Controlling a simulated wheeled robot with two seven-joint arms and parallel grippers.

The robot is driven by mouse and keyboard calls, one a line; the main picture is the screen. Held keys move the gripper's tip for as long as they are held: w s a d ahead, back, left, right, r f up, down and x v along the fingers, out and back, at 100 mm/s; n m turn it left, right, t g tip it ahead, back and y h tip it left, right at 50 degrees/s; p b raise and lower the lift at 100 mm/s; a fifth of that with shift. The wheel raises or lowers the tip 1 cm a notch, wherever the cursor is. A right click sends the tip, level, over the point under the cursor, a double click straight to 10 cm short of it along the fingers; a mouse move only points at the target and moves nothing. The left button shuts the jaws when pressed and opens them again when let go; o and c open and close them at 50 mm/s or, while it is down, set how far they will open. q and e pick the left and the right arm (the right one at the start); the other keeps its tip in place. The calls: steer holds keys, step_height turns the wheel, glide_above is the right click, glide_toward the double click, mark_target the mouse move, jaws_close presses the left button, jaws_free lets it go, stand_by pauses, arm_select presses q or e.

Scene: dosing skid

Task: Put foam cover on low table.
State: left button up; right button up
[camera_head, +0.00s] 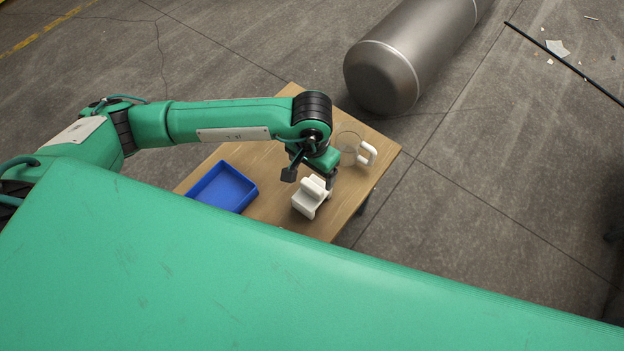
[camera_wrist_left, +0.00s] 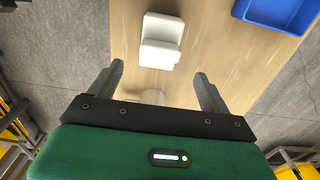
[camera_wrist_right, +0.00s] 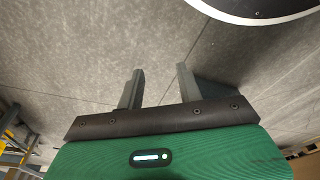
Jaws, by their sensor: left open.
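A white, stepped block (camera_head: 309,199), which looks like the foam cover, rests on the wooden low table (camera_head: 284,207) near its front edge. It also shows in the left wrist view (camera_wrist_left: 161,42), just beyond my fingertips. My left gripper (camera_head: 328,181) hangs over the table right by the white block, partly covering its far side in the head view. In the left wrist view its fingers (camera_wrist_left: 159,74) are apart with nothing held between them. My right gripper (camera_wrist_right: 160,70) is open and empty above the bare floor, out of the head view.
A blue tray (camera_head: 224,188) sits on the table left of the white block. A clear round vessel with a white handle (camera_head: 367,154) stands behind my left gripper. A grey metal tank (camera_head: 410,60) lies beyond the table. My green body covers the foreground.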

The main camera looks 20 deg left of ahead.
arm_select(q)
step_height(320, 180, up, 4)
steer(key=shift+f, duration=0.1)
arm_select(e)
steer(key=shift+s+r, duration=0.15)
steer(key=shift+r, duration=0.4)
steer(key=shift+w, duration=0.2)
